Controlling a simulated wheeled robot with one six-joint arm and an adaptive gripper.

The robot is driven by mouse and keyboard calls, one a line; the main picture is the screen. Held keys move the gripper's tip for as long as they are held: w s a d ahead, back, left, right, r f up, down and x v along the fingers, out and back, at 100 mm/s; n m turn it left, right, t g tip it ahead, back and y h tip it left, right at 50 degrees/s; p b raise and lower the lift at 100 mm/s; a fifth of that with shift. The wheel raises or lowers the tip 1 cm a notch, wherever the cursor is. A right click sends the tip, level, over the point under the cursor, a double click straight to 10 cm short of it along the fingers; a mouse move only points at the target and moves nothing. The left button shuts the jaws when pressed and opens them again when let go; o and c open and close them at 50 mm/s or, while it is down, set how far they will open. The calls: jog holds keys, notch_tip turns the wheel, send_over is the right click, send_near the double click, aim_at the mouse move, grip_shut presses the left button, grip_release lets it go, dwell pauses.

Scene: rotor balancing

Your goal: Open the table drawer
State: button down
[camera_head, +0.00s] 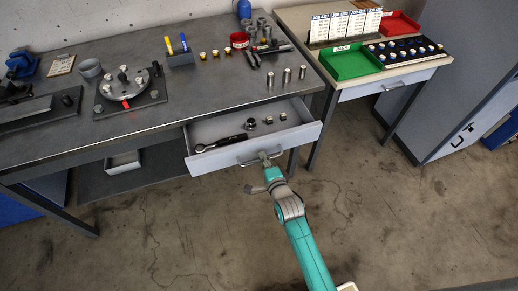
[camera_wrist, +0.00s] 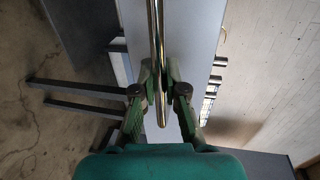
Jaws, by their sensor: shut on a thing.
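The table drawer (camera_head: 215,165) under the grey metal table (camera_head: 230,84) is pulled out, and its inside shows. A ratchet wrench (camera_head: 220,143) and several small metal parts (camera_head: 268,120) lie in it. My gripper (camera_head: 264,157) is at the bar handle on the drawer's front. In the wrist view my gripper (camera_wrist: 160,88) has its fingers shut around the shiny handle bar (camera_wrist: 158,110), with the drawer's pale front (camera_wrist: 190,40) behind it. The head view shows the handle partly covered by my gripper.
A second table (camera_head: 345,93) with a closed drawer, a green tray (camera_head: 351,63) and a red tray (camera_head: 398,24) stands at the right. A rotor fixture (camera_head: 125,83) sits on the grey table. A grey cabinet (camera_head: 470,115) is at far right. The floor in front is clear.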

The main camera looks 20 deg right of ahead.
jog(key=f+v, duration=0.1)
jog(key=v, duration=0.5)
jog(key=shift+s+f, duration=0.15)
jog(key=shift+s, duration=0.4)
jog(key=c, duration=1.2)
grip_release()
jog(key=v, duration=1.2)
